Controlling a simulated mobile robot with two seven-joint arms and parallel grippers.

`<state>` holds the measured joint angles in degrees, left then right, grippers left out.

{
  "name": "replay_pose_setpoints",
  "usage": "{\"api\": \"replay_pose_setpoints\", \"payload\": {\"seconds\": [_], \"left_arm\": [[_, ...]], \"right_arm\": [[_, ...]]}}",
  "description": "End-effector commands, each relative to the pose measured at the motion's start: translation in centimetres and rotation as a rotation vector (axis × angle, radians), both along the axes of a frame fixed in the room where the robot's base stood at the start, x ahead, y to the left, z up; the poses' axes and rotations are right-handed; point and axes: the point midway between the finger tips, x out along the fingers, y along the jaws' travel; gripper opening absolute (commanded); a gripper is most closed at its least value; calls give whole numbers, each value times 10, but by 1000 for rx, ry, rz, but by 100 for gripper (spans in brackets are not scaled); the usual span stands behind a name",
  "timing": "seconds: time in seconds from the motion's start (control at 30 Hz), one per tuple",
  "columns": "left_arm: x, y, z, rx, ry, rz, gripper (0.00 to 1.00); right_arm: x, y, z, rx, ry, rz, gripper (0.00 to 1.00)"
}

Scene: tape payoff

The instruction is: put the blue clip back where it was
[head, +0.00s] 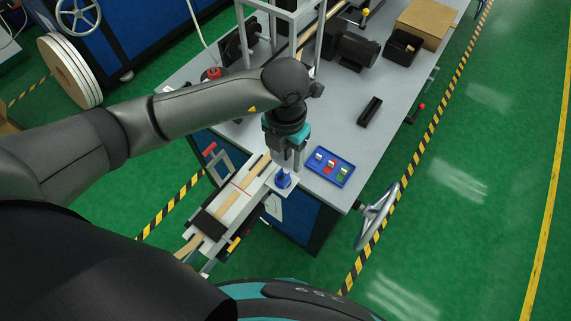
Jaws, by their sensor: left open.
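My left gripper (287,169) points down over the front edge of the bench and is open. Just below its fingertips is a small blue thing (283,181) on a white plate, partly covered by the fingers; I cannot tell for sure whether it is the blue clip or whether the fingers touch it. To the right, a blue tray (324,174) lies on the bench with a row of small clips: a red one (329,166), a green one (342,173), and a pale one at the left end whose colour is hard to read. My right gripper is not in view.
A white guide track (228,199) with a tan tape strip juts from the bench's front. A handwheel (377,215) is at the right corner. Grey bench top (335,125) around the tray is clear.

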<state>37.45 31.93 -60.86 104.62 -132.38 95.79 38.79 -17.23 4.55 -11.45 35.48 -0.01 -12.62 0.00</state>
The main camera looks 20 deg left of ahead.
Motion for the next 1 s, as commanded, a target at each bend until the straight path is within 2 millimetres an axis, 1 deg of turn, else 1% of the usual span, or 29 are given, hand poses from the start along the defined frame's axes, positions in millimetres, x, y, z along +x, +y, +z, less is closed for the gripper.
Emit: {"api": "replay_pose_setpoints", "payload": {"seconds": [0.03,0.13,0.2,0.33,0.47,1.0], "left_arm": [[1,0,12,0,-4,-3,61],[1,0,29,0,-3,-1,61],[1,0,39,-1,-2,-1,61],[0,0,50,0,0,0,61],[0,0,53,2,2,0,61],[0,0,52,1,2,0,61]], "right_arm": [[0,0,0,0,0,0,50],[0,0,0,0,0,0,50],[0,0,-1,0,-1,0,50],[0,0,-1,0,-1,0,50],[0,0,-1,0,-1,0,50],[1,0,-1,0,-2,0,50]]}}
